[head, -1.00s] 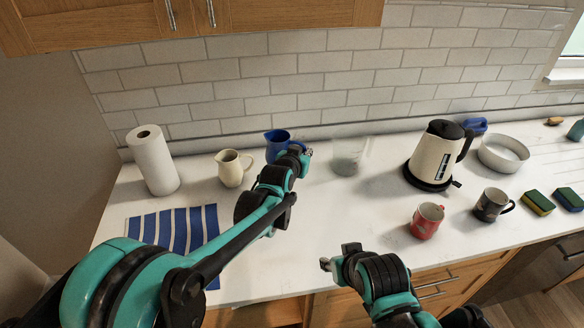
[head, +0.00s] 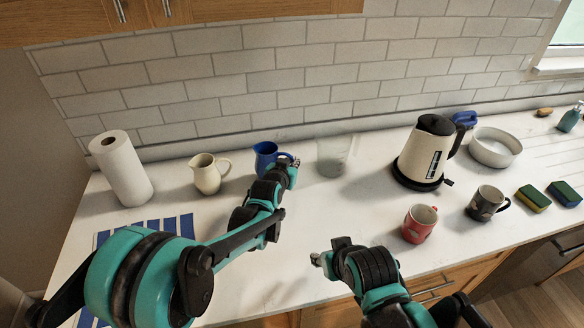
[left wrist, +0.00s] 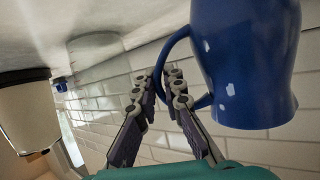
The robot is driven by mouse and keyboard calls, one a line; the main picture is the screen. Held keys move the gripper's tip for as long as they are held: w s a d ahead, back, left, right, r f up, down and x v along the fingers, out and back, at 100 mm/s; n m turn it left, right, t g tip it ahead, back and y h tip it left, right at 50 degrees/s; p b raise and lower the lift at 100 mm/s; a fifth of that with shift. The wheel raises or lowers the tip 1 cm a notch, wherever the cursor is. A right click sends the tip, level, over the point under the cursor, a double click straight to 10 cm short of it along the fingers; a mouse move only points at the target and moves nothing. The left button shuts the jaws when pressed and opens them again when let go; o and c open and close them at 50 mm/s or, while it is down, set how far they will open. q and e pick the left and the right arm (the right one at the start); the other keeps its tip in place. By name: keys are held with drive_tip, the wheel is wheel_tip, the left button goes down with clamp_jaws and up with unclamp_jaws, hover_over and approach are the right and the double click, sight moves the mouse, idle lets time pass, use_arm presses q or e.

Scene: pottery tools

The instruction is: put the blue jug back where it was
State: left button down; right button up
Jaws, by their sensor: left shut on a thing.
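The blue jug (head: 264,157) is upright at the back of the counter, between the cream jug and the clear glass container. My left gripper (head: 293,164) is at the right side of the blue jug, shut on its handle. In the left wrist view, the blue jug (left wrist: 245,60) fills the upper right and its handle loop passes between the fingers of the left gripper (left wrist: 170,85). I cannot tell whether its base touches the counter. My right gripper (head: 318,258) is over the front of the counter, away from the jug; its finger opening is unclear.
The cream jug (head: 206,175) stands left of the blue jug, and the clear glass container (head: 335,155) right of it. A paper towel roll (head: 122,170), a kettle (head: 424,150), a red mug (head: 419,224) and a dark mug (head: 486,203) stand further off. The middle counter is clear.

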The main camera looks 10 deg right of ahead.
use_arm(q)
drive_tip(key=shift+w+f, duration=0.1)
drive_tip(key=shift+f, duration=0.55)
use_arm(e)
drive_tip(key=shift+f, duration=0.3)
use_arm(q)
drive_tip(key=shift+r, duration=0.1)
use_arm(e)
drive_tip(key=shift+f, duration=0.1)
use_arm(q)
drive_tip(key=c, duration=1.6)
unclamp_jaws()
drive_tip(key=shift+f, duration=0.2)
